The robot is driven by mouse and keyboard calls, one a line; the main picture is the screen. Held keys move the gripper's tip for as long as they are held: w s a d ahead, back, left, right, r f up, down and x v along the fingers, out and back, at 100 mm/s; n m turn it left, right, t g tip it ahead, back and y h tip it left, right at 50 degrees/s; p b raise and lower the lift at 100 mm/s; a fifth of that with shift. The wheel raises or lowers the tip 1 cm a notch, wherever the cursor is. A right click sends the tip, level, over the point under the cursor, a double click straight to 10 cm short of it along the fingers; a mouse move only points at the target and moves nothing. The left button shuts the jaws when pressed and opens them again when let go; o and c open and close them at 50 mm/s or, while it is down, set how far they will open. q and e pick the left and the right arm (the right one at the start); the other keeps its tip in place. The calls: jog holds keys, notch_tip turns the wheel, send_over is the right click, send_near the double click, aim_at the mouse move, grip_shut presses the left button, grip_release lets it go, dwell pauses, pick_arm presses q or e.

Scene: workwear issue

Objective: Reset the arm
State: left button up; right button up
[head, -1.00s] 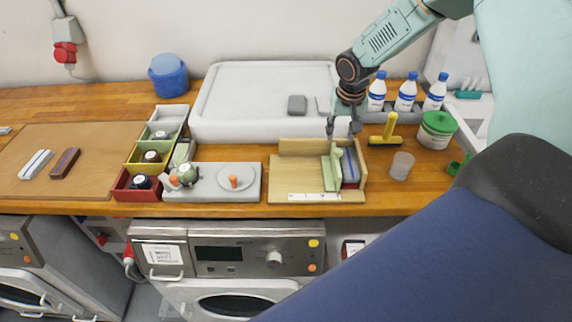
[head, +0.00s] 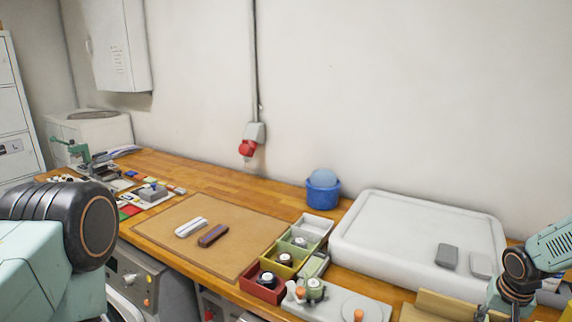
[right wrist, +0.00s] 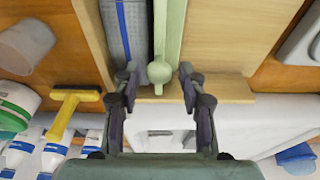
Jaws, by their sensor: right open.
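My right arm enters the head view (head: 545,255) at the right edge, pointing down, with its fingertips out of frame at the bottom. In the right wrist view my right gripper (right wrist: 158,77) is open. A pale green upright piece with a round knob (right wrist: 160,72) lies between its fingers, which do not look closed on it. A blue-grey item (right wrist: 124,30) stands beside the green piece in a wooden holder (right wrist: 225,45). My left arm (head: 70,235) shows at the left edge of the head view; its gripper is not visible.
A large white tray lid (head: 400,235) fills the back right. A yellow squeegee (right wrist: 62,110), bottles (right wrist: 60,150) and a cup (right wrist: 25,45) are near the gripper.

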jog(key=shift+f+b, duration=0.6)
jog(key=shift+f, duration=0.2)
jog(key=shift+a+r, duration=0.1)
